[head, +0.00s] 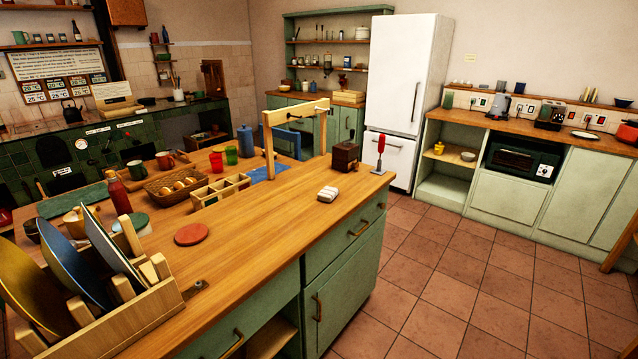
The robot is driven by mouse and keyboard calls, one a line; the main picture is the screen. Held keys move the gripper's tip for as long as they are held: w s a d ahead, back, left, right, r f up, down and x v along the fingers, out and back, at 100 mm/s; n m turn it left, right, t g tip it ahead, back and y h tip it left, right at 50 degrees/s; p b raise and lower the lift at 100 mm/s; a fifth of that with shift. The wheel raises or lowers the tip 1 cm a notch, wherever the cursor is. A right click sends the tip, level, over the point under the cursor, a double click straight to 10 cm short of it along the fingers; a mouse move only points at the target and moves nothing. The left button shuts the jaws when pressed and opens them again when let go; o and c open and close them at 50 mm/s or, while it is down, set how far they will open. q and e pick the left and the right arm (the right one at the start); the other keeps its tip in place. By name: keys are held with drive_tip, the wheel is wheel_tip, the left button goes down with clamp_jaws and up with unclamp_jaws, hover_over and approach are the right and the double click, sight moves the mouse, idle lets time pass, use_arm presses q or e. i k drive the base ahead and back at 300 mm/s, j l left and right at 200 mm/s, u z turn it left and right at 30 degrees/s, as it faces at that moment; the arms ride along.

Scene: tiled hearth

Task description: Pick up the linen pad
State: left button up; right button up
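A small white folded cloth-like pad (328,193), which looks like the linen pad, lies on the wooden top of the green island counter (265,235). It sits toward the counter's right end, left of the front right corner. Nothing touches it and its top is uncovered. Neither of my grippers shows in the head view.
A dark brown box-shaped grinder (345,156) and a red-handled tool (381,150) stand behind the pad. A wooden frame (268,140) and a divided wooden tray (221,190) are left of it. A red disc (191,234) and plate rack (130,318) are nearer. Tiled floor (450,270) is clear.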

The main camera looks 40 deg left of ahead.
sight(328, 193)
drive_tip(key=i, duration=1.4)
drive_tip(key=i+u, duration=0.15)
drive_tip(key=i, duration=1.25)
drive_tip(key=i+u, duration=0.3)
drive_tip(key=u, duration=0.15)
drive_tip(key=i+u, duration=0.25)
drive_tip(key=u, duration=0.15)
drive_tip(key=i+l+u, duration=0.2)
drive_tip(key=u, duration=0.25)
drive_tip(key=i+l+u, duration=0.25)
drive_tip(key=u, duration=0.15)
drive_tip(key=i+l+u, duration=0.2)
drive_tip(key=l+u, duration=0.25)
drive_tip(key=i+l+u, duration=0.15)
drive_tip(key=u, duration=0.25)
drive_tip(key=l, duration=0.1)
